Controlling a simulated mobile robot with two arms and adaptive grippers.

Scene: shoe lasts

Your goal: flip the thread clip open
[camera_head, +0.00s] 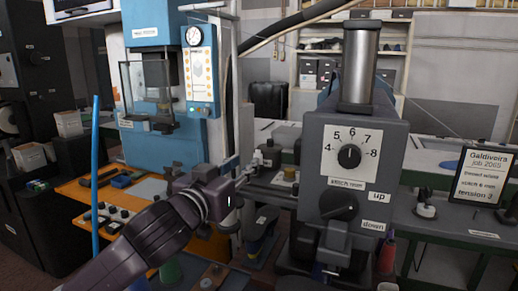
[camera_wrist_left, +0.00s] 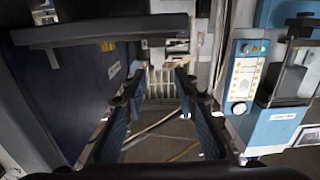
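The grey stitching machine (camera_head: 352,185) stands right of centre in the head view. It has a numbered stitch dial (camera_head: 349,156), a dark knob (camera_head: 338,204) beside the "up" and "down" labels, and a metal cylinder (camera_head: 360,65) on top. I cannot make out a thread clip for certain in either view. My left gripper (camera_head: 245,172) is left of the machine, its fingers pointing right and apart from the machine. In the left wrist view its two fingers (camera_wrist_left: 162,105) are spread, with nothing between them. My right gripper is not in view.
A blue machine with a gauge panel (camera_head: 201,70) stands at the left; its panel also shows in the left wrist view (camera_wrist_left: 243,80). A sign (camera_head: 482,178) reading "tension 3" stands at the right. Small bottles (camera_head: 268,153) stand behind my left gripper. An orange bench (camera_head: 78,192) lies at left.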

